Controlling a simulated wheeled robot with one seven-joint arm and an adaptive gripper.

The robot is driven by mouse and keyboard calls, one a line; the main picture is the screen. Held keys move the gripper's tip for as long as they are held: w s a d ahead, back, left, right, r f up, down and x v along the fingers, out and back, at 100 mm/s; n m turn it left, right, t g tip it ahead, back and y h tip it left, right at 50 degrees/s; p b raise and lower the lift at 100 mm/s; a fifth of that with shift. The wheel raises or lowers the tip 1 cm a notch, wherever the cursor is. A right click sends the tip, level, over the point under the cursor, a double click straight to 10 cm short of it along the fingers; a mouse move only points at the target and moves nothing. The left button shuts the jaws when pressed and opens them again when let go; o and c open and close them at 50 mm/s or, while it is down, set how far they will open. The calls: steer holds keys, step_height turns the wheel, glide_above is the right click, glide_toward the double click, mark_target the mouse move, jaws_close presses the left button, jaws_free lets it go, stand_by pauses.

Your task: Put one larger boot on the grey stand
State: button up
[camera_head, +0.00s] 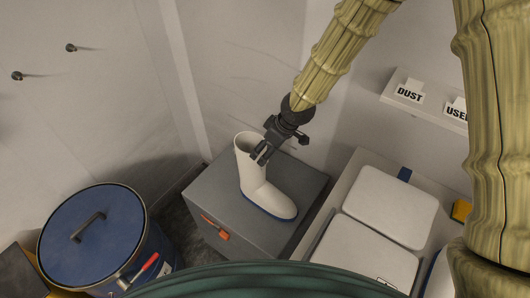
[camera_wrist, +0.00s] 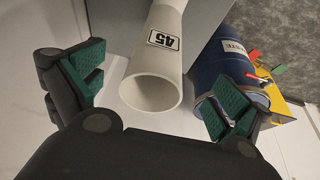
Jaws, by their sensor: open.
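My gripper (camera_head: 264,152) is at the top of the boot's shaft. Its jaws are open, and in the wrist view one finger is on each side of the boot's rim, with gaps visible. I cannot tell whether a finger touches the boot. The boot's foot is hidden in the wrist view.
A blue lidded drum (camera_head: 95,235) stands left of the stand. White lidded boxes (camera_head: 390,205) are to its right. A wall shelf (camera_head: 425,112) carries DUST and USED signs. Wall pegs (camera_head: 71,48) are at the upper left. A wall is close behind the stand.

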steer(key=b+v, duration=0.1)
steer(key=v, duration=0.6)
steer(key=shift+r, duration=0.25)
steer(key=shift+s, duration=0.1)
